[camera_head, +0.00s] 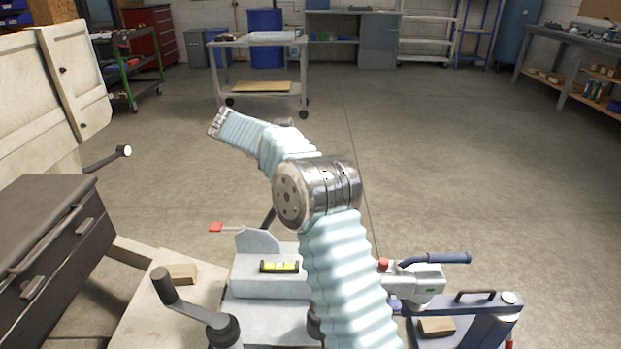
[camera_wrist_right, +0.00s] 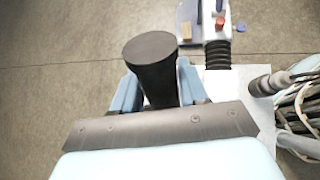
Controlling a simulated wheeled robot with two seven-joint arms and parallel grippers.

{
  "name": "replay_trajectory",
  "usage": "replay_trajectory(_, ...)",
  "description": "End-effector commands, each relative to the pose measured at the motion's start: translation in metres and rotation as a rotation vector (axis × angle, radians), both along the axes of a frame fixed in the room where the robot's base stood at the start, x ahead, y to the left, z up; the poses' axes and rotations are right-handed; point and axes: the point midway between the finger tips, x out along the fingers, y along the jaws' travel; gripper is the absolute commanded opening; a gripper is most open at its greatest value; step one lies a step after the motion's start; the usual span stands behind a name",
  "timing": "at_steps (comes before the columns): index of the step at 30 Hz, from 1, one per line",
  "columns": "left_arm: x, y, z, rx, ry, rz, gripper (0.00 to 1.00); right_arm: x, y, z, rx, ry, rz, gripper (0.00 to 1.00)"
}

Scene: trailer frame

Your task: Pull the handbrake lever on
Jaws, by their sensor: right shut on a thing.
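In the right wrist view, my right gripper (camera_wrist_right: 157,82) is shut on the thick black grip of the handbrake lever (camera_wrist_right: 152,52). The two light-blue fingers stand on either side of the grip, and its round end shows above them. In the head view, my right arm comes up from the bottom and bends to the upper left. It hides the grip, and I cannot make out the gripper there. A short dark rod (camera_head: 268,217) shows beside the arm; I cannot tell if it is part of the lever. My left gripper is not in view.
The coupling with its blue handle (camera_head: 435,258) is right of my arm. A crank with a black knob (camera_head: 163,285), a spirit level (camera_head: 279,267) and a dark box (camera_head: 45,240) are left. Cables (camera_wrist_right: 300,115) hang at the right wrist view's edge.

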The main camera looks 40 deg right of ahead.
Motion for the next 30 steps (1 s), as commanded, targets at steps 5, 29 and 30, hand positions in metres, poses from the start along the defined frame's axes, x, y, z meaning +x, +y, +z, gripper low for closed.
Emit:
replay_trajectory(5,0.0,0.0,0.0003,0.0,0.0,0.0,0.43,0.0066,0.0066,0.005,-0.027,0.019,0.003,0.0)
replay_trajectory(29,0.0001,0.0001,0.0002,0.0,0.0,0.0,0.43,0.0073,0.0078,0.0053,-0.031,0.027,0.003,0.63)
replay_trajectory(30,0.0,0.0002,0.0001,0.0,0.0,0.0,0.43,0.0075,0.008,0.0053,-0.031,0.027,0.003,0.63)
